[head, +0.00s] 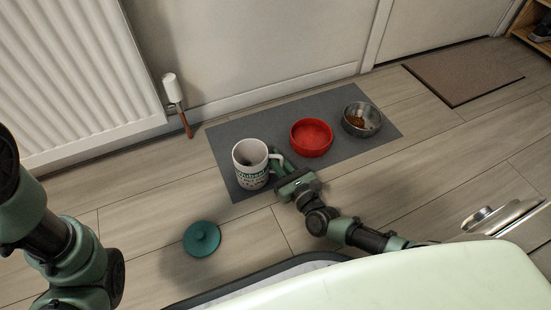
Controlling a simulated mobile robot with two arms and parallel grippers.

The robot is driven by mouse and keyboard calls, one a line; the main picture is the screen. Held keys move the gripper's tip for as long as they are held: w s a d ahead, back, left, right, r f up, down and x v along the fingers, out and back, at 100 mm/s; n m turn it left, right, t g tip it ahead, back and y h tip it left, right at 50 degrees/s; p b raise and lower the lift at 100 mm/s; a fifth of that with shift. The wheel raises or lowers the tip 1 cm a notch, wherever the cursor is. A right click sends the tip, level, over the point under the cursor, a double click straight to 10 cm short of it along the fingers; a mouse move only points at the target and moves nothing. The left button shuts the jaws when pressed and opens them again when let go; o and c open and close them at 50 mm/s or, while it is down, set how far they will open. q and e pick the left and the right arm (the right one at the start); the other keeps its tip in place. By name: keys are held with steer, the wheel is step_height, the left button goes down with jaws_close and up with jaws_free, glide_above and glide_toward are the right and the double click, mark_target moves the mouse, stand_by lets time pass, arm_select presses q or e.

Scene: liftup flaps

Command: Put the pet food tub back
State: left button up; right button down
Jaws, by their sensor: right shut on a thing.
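The white pet food tub (251,173), with dark lettering and an open top, stands upright on the left part of the grey mat (226,145). My right gripper (279,164) is at the tub's right side, shut on its handle; the fingertips are partly hidden. A round teal lid (202,238) with a knob lies on the floor in front of the mat, apart from the tub. My left arm shows at the left edge, but its gripper is out of view.
A red bowl (312,138) and a metal bowl (361,120) with brown food stand on the mat right of the tub. A radiator (70,75) is at the left wall. A brown doormat (462,73) lies at the back right. A pale green surface (420,280) fills the lower right.

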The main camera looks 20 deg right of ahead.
steer(key=c, duration=1.5)
jaws_free()
steer(key=shift+r, duration=0.1)
steer(key=s+p, duration=0.1)
steer(key=s, duration=0.2)
steer(key=s+d+p, duration=0.1)
steer(key=s+p, duration=0.1)
steer(key=s, duration=0.2)
steer(key=s+p, duration=0.1)
steer(key=s, duration=0.2)
steer(key=shift+s+d+r, duration=0.1)
steer(key=shift+s+d, duration=0.1)
steer(key=shift+d, duration=0.2)
steer(key=shift+s+d+p, duration=0.1)
steer(key=shift+s+p, duration=0.3)
steer(key=shift+s, duration=0.3)
